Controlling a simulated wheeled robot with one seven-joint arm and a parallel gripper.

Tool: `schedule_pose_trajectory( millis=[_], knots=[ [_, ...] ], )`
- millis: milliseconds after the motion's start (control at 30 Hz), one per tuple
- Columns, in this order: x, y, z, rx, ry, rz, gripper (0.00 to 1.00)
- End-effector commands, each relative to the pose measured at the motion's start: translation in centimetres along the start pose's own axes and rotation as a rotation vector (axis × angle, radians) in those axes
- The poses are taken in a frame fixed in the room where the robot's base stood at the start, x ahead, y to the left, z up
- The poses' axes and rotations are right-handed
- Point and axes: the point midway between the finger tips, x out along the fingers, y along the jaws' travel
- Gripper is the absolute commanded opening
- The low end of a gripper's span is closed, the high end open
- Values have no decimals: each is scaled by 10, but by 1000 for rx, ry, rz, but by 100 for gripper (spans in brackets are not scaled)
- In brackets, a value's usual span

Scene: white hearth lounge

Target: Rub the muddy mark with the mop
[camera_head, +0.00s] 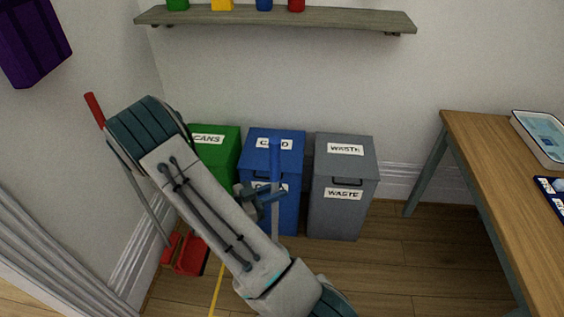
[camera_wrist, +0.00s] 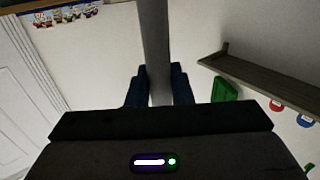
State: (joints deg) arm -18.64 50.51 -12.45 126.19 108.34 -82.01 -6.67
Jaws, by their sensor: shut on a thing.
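The mop is upright in the head view, with a blue grip (camera_head: 275,160) at its top and a grey shaft (camera_head: 275,222) below. My gripper (camera_head: 264,196) is shut around the shaft, just under the blue grip. In the wrist view the grey shaft (camera_wrist: 155,40) passes between the two dark blue fingers (camera_wrist: 159,88). The lower end of the mop is hidden behind my arm. The muddy mark does not show in either view.
Green (camera_head: 222,148), blue (camera_head: 290,150) and grey (camera_head: 345,200) bins stand against the wall behind the mop. A red-handled pole (camera_head: 95,110) with a red dustpan-like piece (camera_head: 188,256) stands left. A wooden table (camera_head: 490,165) is right. Floor (camera_head: 420,260) between is clear.

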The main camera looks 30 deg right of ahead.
Motion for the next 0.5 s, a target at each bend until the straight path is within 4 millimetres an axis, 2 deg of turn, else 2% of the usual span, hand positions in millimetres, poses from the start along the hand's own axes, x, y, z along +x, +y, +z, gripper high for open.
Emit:
schedule_pose_trajectory(
  millis=[67,133,200,500],
  knots=[
    [6,1,-1,-2,3,1,0],
    [7,1,-9,-2,3,2,0],
    [7,2,-26,2,1,3,0],
    [10,2,-51,-1,3,11,0]
  ],
)
